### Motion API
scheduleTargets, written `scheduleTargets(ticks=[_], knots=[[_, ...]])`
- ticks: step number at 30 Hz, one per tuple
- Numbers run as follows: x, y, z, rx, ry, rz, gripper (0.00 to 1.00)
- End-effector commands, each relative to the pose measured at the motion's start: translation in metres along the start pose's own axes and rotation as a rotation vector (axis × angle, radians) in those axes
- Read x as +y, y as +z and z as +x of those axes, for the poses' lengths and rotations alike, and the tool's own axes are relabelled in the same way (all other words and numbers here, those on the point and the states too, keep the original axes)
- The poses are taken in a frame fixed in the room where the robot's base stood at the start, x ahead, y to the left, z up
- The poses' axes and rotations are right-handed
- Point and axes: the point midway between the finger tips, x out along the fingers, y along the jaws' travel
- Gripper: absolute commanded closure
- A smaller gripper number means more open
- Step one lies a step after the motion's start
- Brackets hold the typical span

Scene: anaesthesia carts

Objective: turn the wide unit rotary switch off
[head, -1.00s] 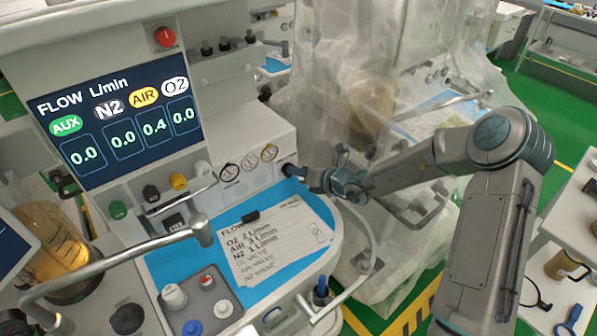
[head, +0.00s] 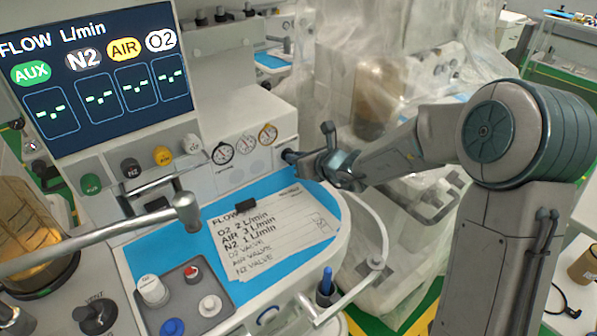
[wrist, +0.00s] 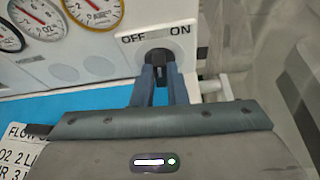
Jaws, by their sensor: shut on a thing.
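The dark rotary switch (wrist: 157,57) is on the white side panel of the wide unit, under an "OFF" label on the left and an "ON" label on the right. My gripper (wrist: 159,77) is shut on the switch knob, its two blue-grey fingers on either side. The fingers hide part of the knob, which looks roughly upright. In the head view my gripper (head: 300,158) meets the panel right of the gauges. The unit's flow display (head: 95,75) shows dashes in every field.
Round gauges (head: 245,145) sit just left of the switch. A paper card (head: 268,232) lies on the blue work surface below. A metal rail (head: 95,242) crosses the front left. A plastic-draped unit (head: 385,60) stands close behind my arm.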

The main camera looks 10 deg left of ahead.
Motion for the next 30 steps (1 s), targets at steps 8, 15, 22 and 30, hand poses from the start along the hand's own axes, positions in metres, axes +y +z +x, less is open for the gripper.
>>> scheduleTargets(ticks=[8,15,22,30], knots=[[0.0027,-0.008,0.0037,-0.004,-0.066,-0.161,1.0],[0.0047,-0.009,0.0038,-0.003,-0.122,-0.295,1.0],[0.0067,-0.0094,0.0039,-0.003,-0.175,-0.422,1.0],[0.0087,-0.0088,0.0036,-0.001,-0.227,-0.548,1.0]])
